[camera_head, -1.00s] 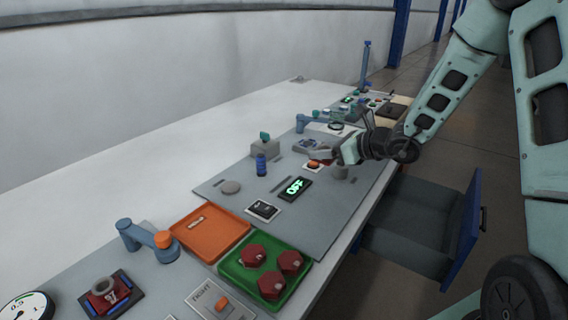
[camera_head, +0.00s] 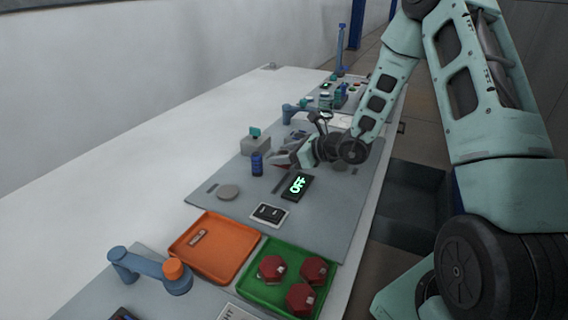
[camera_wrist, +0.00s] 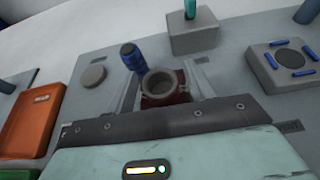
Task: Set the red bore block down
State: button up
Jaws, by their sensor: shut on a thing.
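My gripper (camera_head: 284,161) is over the middle of the grey work mat in the head view. In the wrist view, the red bore block (camera_wrist: 160,101) sits between the two fingers of my gripper (camera_wrist: 164,84), which is shut on it. A round grey collar with a dark bore shows on top of the block. The block's lower part is hidden behind the gripper body, so I cannot tell whether it touches the mat. In the head view only a little red shows at the fingers.
A lit display (camera_head: 297,187) lies nearer. A grey disc (camera_head: 228,192) lies left.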

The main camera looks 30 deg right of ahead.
jog(key=shift+f, duration=1.6)
jog(key=shift+f, duration=0.15)
jog(key=o, duration=1.2)
